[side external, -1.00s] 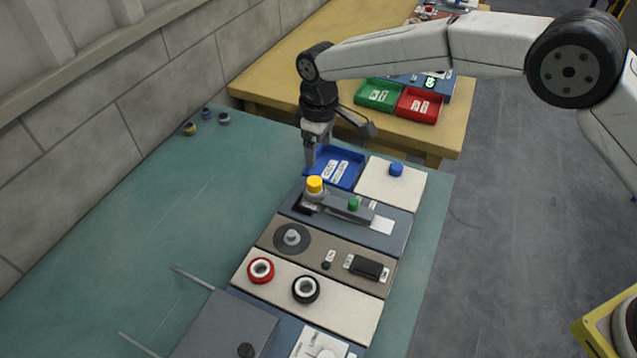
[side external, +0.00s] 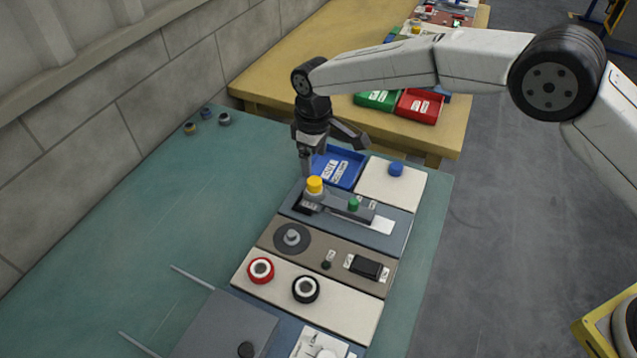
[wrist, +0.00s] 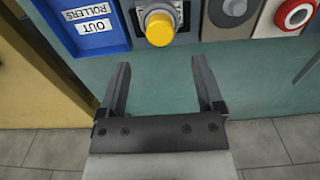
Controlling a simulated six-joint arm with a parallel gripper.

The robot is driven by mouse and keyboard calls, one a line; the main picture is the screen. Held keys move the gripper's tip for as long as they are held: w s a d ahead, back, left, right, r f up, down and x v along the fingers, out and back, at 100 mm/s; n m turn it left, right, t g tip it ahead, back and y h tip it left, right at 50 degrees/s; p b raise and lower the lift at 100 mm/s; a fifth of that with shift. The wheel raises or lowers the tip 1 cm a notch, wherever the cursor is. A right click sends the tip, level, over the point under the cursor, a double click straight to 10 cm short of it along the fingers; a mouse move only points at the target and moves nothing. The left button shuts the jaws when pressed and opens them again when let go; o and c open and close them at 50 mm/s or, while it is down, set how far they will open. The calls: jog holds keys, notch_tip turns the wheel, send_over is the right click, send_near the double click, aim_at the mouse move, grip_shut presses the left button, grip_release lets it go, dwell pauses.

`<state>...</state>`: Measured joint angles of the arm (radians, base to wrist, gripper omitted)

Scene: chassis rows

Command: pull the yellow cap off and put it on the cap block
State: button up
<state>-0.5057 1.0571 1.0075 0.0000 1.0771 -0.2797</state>
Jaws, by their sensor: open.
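A blue tray (side external: 343,159) labelled for rollers lies just behind the panel. A dark bar with a green knob (side external: 353,203) lies beside the cap. The green table to the left is mostly clear.

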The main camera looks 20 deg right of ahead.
aim_at(315, 180)
jog(key=shift+f, duration=3.35)
grip_shut()
